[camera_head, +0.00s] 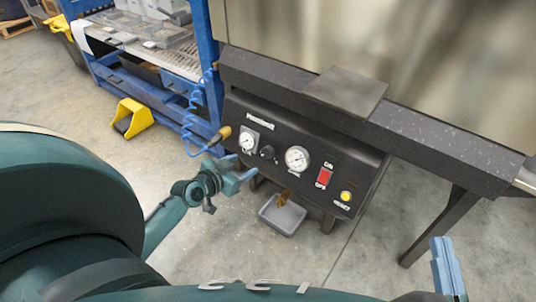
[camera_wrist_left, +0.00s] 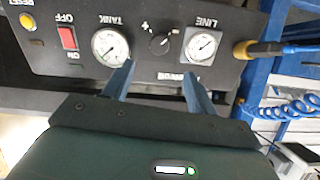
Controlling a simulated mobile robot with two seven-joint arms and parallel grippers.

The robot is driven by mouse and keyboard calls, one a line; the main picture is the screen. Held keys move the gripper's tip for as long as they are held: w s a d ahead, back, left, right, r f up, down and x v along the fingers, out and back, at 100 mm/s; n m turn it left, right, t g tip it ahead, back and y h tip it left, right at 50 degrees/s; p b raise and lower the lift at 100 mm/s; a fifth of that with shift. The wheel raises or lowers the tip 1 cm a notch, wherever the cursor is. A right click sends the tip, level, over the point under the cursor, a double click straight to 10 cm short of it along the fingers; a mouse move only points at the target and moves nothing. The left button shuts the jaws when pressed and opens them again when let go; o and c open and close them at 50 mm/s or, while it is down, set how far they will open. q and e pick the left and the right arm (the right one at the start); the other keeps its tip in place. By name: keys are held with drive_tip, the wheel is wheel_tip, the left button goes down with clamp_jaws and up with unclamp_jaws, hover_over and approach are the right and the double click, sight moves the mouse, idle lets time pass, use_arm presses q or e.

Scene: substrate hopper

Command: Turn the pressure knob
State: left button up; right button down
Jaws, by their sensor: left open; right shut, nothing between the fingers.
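The pressure knob (camera_head: 267,152) is a small black dial with a light pointer mark on the dark control panel (camera_head: 335,152). It sits between the smaller line gauge (camera_head: 247,142) and the larger tank gauge (camera_head: 297,159). The left wrist view shows the panel upside down, with the knob (camera_wrist_left: 160,44) just beyond my left fingertips. My left gripper (camera_head: 242,168) is open and empty; in the left wrist view its fingers (camera_wrist_left: 158,68) point at the panel, one on each side below the knob, apart from it. My right gripper (camera_head: 447,266) is shut and empty at the lower right.
A red on/off switch (camera_head: 324,176) and a yellow reset button (camera_head: 346,196) are right of the tank gauge. A brass fitting (camera_head: 220,135) with a blue coiled hose is at the panel's left. A grey tray (camera_head: 283,214) stands on the floor below. A dark ledge (camera_head: 430,137) runs above.

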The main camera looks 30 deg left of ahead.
sight(265, 154)
use_arm(q)
drive_tip(key=b+x, duration=0.4)
drive_tip(key=x, duration=0.6)
drive_tip(key=shift+f, duration=0.2)
drive_tip(key=shift+w+f+b, duration=0.15)
drive_tip(key=shift+w+b, duration=0.15)
drive_tip(key=shift+w, duration=0.35)
use_arm(e)
drive_tip(key=r+n+t+y, duration=0.1)
drive_tip(key=r+y, duration=0.1)
drive_tip(key=w+r+n+y, duration=0.1)
drive_tip(key=r+n, duration=0.1)
drive_tip(key=shift+w+d+t+y, duration=0.1)
drive_tip(key=shift+t+y, duration=0.3)
use_arm(q)
drive_tip(key=c, duration=1)
